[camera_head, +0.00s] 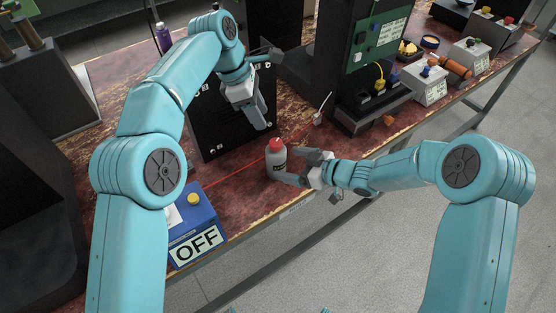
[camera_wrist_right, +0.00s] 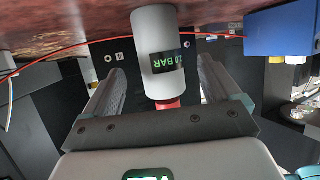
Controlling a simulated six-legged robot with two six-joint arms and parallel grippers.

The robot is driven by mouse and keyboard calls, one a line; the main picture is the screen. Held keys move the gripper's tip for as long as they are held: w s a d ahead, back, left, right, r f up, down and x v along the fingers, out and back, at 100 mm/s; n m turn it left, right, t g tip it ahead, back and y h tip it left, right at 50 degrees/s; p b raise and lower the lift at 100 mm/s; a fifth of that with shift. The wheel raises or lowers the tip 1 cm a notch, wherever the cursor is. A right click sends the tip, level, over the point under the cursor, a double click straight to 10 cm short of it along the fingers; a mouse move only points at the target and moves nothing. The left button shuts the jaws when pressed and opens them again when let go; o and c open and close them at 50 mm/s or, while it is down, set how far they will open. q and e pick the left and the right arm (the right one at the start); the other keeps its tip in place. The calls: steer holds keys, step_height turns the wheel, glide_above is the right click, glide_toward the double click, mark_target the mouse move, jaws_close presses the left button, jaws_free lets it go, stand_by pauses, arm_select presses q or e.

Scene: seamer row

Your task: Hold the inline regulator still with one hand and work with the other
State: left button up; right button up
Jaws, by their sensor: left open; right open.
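The inline regulator (camera_head: 277,163) is a white cylinder with a red cap, upright near the table's front edge. In the right wrist view it (camera_wrist_right: 155,50) appears upside down, its dark label reading "BAR" in part. My right gripper (camera_head: 303,168) is open, just right of the regulator. In the right wrist view its fingers stand on either side of the regulator, with gaps visible. My left gripper (camera_head: 268,85) is open and empty, above and behind the regulator, in front of a black panel (camera_head: 215,120). A thin red line (camera_head: 238,172) runs by the regulator; whether they join is unclear.
A blue box (camera_head: 203,219) with a yellow button and an "OFF" sign stands at the front left. A black machine with a green board (camera_head: 377,33) stands behind right. Grey boxes (camera_head: 428,82) line the right side. A purple bottle (camera_head: 163,38) stands at the back left.

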mark_target(276, 161)
steer(key=x, duration=0.5)
steer(key=shift+w+a+f, duration=0.1)
steer(key=shift+w+a, duration=0.1)
steer(key=shift+a, duration=0.1)
steer(key=c, duration=1.2)
